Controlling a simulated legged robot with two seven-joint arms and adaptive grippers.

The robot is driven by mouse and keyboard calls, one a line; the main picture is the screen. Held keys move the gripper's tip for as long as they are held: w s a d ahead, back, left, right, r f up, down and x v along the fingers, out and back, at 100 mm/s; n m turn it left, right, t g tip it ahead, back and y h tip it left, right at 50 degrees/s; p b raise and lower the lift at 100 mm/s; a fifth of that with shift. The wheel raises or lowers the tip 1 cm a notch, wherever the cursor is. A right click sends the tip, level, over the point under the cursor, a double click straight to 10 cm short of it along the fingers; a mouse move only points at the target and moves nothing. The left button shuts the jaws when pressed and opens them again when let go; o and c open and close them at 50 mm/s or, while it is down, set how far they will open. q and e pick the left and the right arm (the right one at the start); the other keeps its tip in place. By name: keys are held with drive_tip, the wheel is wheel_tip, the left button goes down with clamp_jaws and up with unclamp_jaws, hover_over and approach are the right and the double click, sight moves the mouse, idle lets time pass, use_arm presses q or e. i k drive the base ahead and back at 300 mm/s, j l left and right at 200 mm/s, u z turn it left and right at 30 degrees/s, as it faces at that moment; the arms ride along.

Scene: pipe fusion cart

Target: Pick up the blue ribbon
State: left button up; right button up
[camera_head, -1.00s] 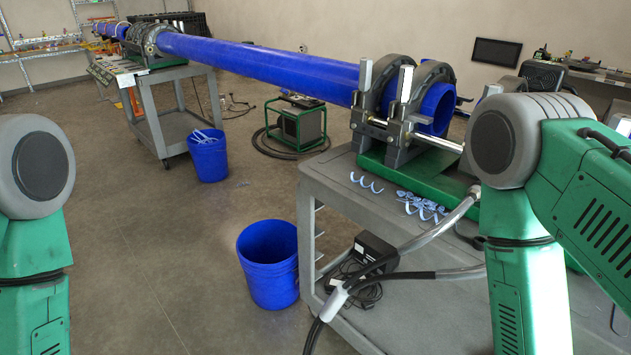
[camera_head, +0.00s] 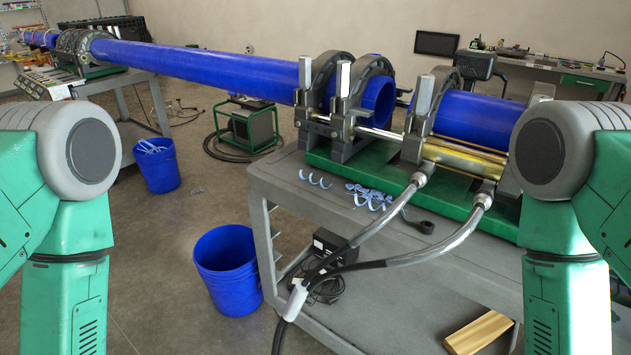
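Light blue curled ribbons lie on the grey cart top (camera_head: 290,188), in front of the green base of the pipe clamp machine. One loose curl (camera_head: 314,180) lies to the left. A tangled clump of ribbon (camera_head: 368,196) lies to its right, near the base's front edge. My green and grey arm links show at the left and right edges of the view. Both grippers are outside the frame, so their state is hidden. Nothing of mine touches the ribbons.
The clamp machine (camera_head: 345,112) holds blue pipes (camera_head: 210,68). Hoses (camera_head: 440,240) cross the cart's front. A black box (camera_head: 328,240) and wooden block (camera_head: 478,333) sit lower. A blue bucket (camera_head: 228,268) stands on the floor left of the cart; another bucket (camera_head: 157,170) stands farther back.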

sight(301, 172)
drive_tip(key=i+j, duration=0.5)
drive_tip(key=i+j+z, duration=0.1)
drive_tip(key=i+j, duration=0.4)
drive_tip(key=j, duration=0.2)
